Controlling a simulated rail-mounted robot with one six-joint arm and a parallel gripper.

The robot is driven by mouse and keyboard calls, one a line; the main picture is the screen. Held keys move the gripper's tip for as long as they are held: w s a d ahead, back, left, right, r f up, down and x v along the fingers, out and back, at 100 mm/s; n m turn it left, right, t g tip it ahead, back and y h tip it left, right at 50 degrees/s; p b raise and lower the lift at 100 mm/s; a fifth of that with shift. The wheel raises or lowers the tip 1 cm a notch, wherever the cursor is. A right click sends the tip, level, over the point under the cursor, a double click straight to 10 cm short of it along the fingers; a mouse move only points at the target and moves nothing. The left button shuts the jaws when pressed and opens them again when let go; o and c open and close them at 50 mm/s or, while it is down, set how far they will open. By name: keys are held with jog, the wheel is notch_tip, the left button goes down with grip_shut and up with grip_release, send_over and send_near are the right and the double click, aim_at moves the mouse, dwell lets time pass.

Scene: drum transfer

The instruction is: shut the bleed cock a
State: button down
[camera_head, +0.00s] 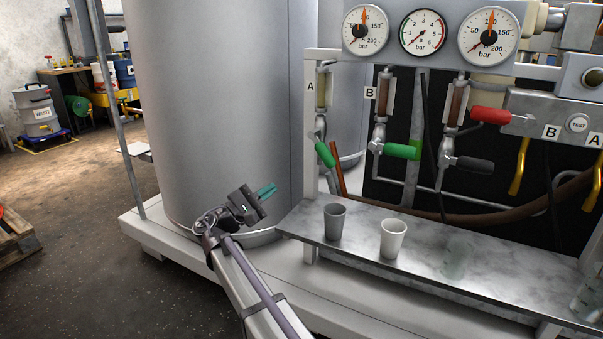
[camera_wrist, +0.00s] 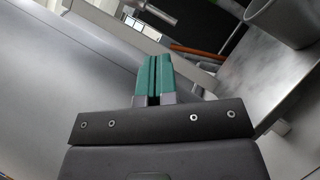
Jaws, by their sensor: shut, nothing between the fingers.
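Bleed cock A (camera_head: 325,154) has a green handle slanting down to the right, below a sight tube beside the label A (camera_head: 310,87). Cock B (camera_head: 402,151), beside the label B, has a green handle lying level to the right. My gripper (camera_head: 265,191) is left of and below cock A, apart from it, in front of the big grey tank. Its teal fingers are together with nothing between them; they also show in the wrist view (camera_wrist: 153,76). Cock A's handle cannot be made out in the wrist view.
A metal shelf (camera_head: 470,283) below the cocks carries a dark grey cup (camera_head: 335,222), a white cup (camera_head: 393,238) and clear glasses. A red-handled lever (camera_head: 490,115) and a black-handled one (camera_head: 473,164) are to the right. The grey tank (camera_head: 215,110) stands close behind my gripper.

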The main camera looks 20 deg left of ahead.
aim_at(322, 150)
jog(key=s+d+r+p+x, duration=0.1)
jog(key=p+x, duration=0.4)
jog(key=x, duration=0.7)
jog(key=shift+d+r+p, duration=0.35)
jog(key=shift+d, duration=0.2)
